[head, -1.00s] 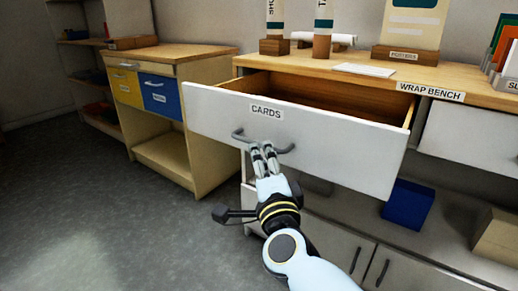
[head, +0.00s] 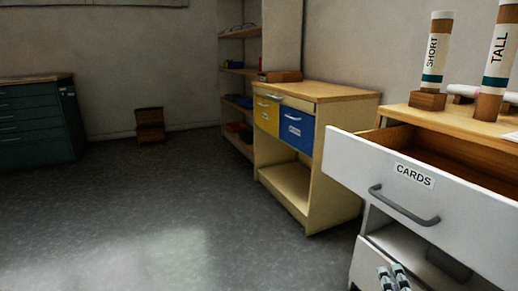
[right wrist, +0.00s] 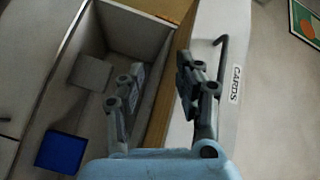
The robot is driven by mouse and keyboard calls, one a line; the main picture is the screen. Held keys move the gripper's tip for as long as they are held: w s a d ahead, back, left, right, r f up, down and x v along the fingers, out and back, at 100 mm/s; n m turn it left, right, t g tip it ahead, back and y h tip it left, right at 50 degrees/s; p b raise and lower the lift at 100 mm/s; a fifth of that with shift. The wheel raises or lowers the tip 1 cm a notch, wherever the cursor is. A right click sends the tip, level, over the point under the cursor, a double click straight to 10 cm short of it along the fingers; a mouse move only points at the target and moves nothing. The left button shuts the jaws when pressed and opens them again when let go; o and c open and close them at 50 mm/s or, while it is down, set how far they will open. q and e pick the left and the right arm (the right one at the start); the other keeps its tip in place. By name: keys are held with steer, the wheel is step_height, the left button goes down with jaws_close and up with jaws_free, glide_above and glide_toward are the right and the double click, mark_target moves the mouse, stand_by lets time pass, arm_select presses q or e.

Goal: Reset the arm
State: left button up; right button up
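The white drawer front (head: 440,215) labelled CARDS stands pulled out from the wrap bench at the right of the head view. Its grey bar handle (head: 404,207) is free. My right gripper (head: 393,274) shows only by its fingertips at the bottom edge, below the handle and apart from it. In the right wrist view, the fingers of my right gripper (right wrist: 160,68) are spread with nothing between them. The drawer front (right wrist: 222,105) and its handle (right wrist: 222,52) lie to the right of the fingers there. My left gripper is not in view.
A wooden cabinet (head: 335,92) with yellow and blue drawers stands left of the bench. Tubes labelled SHORT (head: 434,50) and TALL (head: 499,48) stand on the bench. A dark green drawer cabinet (head: 38,125) is far left. The floor between is clear. A blue box (right wrist: 60,152) shows in the wrist view.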

steer(key=s+f+n+g+y+p, duration=0.15)
steer(key=s+f+n+g, duration=0.3)
steer(key=s+f, duration=0.6)
steer(key=s+f+n+g+y, duration=0.25)
steer(key=s+f+n, duration=0.35)
steer(key=f, duration=0.7)
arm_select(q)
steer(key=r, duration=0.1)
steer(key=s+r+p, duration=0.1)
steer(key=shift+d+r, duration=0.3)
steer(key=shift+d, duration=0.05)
arm_select(e)
steer(key=s+d+f+n+g, duration=0.1)
steer(key=s+f+n+g, duration=0.1)
steer(key=s, duration=0.7)
steer(key=s+d+f+n+g, duration=0.1)
steer(key=s+f+g, duration=0.3)
steer(key=s, duration=0.6)
steer(key=s+d+f+n+g, duration=0.2)
steer(key=s+f+n+g, duration=0.1)
steer(key=s, duration=0.7)
steer(key=shift+s+f+h, duration=0.25)
steer(key=shift+f+h, duration=0.05)
steer(key=shift+f, duration=0.55)
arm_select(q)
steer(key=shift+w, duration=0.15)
arm_select(e)
steer(key=shift+n, duration=0.25)
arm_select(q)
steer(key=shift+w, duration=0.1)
